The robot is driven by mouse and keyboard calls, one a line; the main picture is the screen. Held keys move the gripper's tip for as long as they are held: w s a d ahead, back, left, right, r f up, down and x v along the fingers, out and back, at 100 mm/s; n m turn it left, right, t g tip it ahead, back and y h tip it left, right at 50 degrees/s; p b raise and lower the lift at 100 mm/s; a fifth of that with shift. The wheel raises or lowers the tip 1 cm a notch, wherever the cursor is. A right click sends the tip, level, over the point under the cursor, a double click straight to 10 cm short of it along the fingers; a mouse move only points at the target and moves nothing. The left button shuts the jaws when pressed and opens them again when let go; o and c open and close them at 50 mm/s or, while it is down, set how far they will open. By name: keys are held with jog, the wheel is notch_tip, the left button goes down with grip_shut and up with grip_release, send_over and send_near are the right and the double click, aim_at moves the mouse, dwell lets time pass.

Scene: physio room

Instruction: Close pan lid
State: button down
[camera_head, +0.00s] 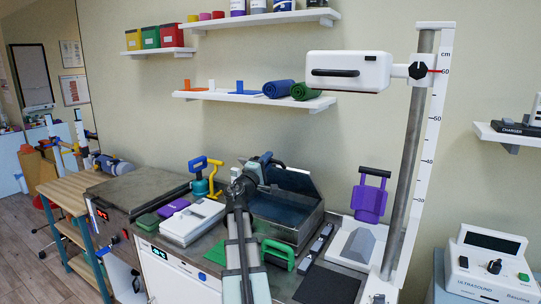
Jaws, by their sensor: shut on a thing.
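The pan is a rectangular grey metal box (287,238) with a bluish inside, standing on the grey worktop right of my arm. Its lid (298,184) stands raised and tilted at the back, so the pan is open. My gripper (270,161) is at the upper left edge of the lid and appears shut on it. The fingertips are small and partly hidden by my own wrist, so the exact contact is hard to see. My arm hides the left end of the pan.
Left of the pan lie a white case (192,222) and purple and green blocks. A white measuring post (419,150) rises at right.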

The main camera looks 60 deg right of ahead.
jog(key=a+f+h, duration=0.1)
jog(key=a+f, duration=0.3)
jog(key=f, duration=0.4)
jog(key=a+f, duration=0.4)
jog(key=f, duration=0.4)
jog(key=shift+a+f+h, duration=0.2)
jog(key=shift+f+h, duration=0.05)
jog(key=shift+h, duration=0.15)
dwell(0.3)
jog(key=c, duration=1.2)
grip_release()
jog(key=v, duration=1.4)
